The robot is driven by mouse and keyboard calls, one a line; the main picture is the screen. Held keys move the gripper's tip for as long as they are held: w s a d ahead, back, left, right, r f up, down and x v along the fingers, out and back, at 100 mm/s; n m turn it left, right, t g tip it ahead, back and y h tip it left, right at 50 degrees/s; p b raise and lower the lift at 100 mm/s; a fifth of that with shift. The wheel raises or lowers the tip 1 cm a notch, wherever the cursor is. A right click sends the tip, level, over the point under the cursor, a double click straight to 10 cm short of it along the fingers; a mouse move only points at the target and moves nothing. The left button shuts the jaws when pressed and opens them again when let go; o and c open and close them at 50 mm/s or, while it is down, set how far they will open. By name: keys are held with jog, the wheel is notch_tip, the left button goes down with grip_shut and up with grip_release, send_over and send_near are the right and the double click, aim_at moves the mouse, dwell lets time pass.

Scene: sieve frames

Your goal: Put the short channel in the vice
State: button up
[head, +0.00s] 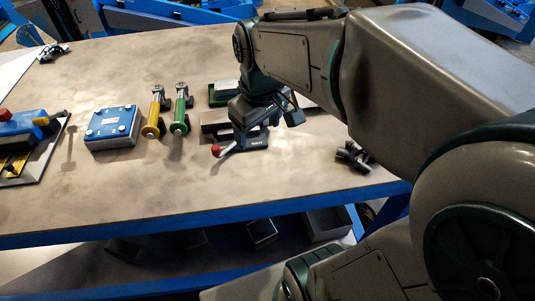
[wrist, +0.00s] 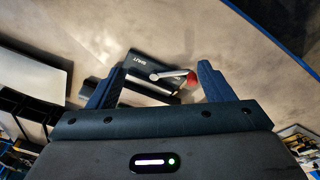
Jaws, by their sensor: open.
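The vice (head: 255,140) is a small dark blue body with white lettering and a red-knobbed handle, standing on the table below my gripper. It also shows in the wrist view (wrist: 145,58), just beyond the fingertips. A grey metal piece (head: 212,117) lies just behind the vice and partly under my wrist; it may be the short channel, but I cannot tell for sure. My gripper (wrist: 160,80) is open, its two dark fingers spread, with the handle and a narrow grey bar seen between them. Whether the fingers touch anything is unclear. In the head view my wrist hides much of this area.
Left of the vice stand a green-handled tool (head: 180,115), a yellow-handled tool (head: 155,118), a blue-topped box (head: 113,125) and a blue device (head: 25,130). Dark parts (head: 353,157) lie at the right. The front tabletop is clear.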

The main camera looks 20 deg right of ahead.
jog(key=s+f+m, duration=0.3)
jog(key=s+m, duration=0.1)
jog(key=s, duration=0.3)
jog(key=shift+f+t, duration=0.4)
jog(key=shift+s, duration=0.1)
jog(key=shift+c, duration=0.2)
